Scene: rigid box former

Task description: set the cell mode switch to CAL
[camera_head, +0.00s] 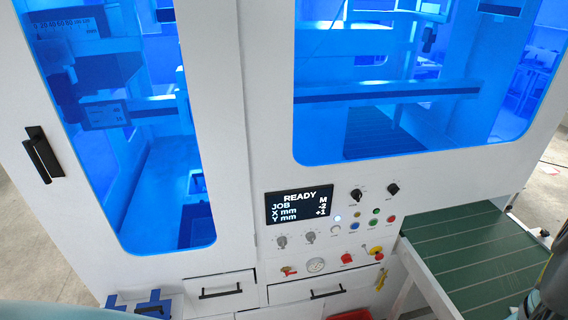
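The control panel (335,226) is on the white machine front, right of the lower middle. Its black display (299,206) reads READY, JOB M, X mm -2, Y mm +1. Two black rotary knobs, a left one (357,195) and a right one (393,189), sit right of the display. Two grey knobs, a left one (282,241) and a right one (310,237), sit below it. Their labels are too small to read, so I cannot tell which is the cell mode switch or where it points. My gripper is not in view.
Small coloured buttons (375,212), a red button (347,258) and a red-and-yellow knob (376,251) crowd the panel. A green conveyor (465,245) juts out at right. Drawers (220,291) lie below. A black-handled door (42,155) is at left.

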